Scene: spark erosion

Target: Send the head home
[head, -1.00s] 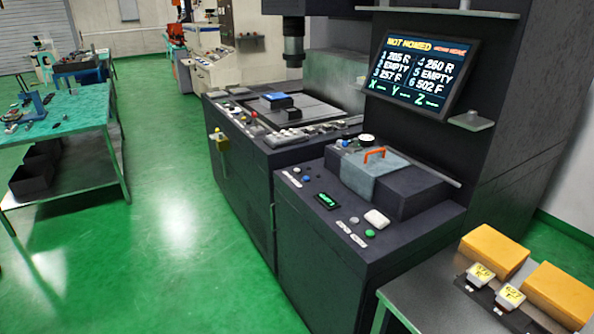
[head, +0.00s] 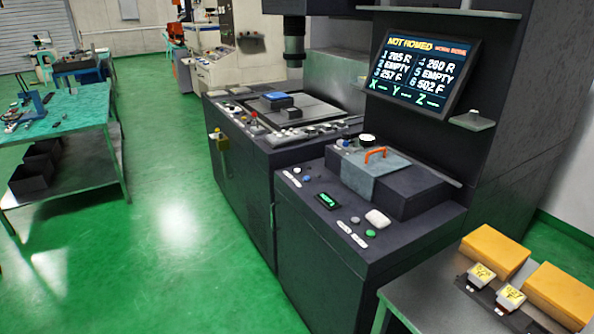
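The dark spark erosion machine (head: 330,270) stands in the middle. Its screen (head: 424,72) reads "NOT HOMED", with a short orange line beside it, a list with two "EMPTY" slots, and X, Y, Z at the bottom. The head (head: 294,48) hangs as a dark cylinder above the worktable, which bears a blue block (head: 277,100). The front panel has a small lit green display (head: 327,201), a green button (head: 370,233), a grey button (head: 355,220), a blue button (head: 306,178) and a white piece (head: 377,218). Neither of my grippers is in view.
At the lower right, a side table (head: 420,298) holds yellow blocks (head: 495,249) and labelled pieces (head: 510,297). A green-topped bench (head: 75,115) stands left. The green floor between is clear.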

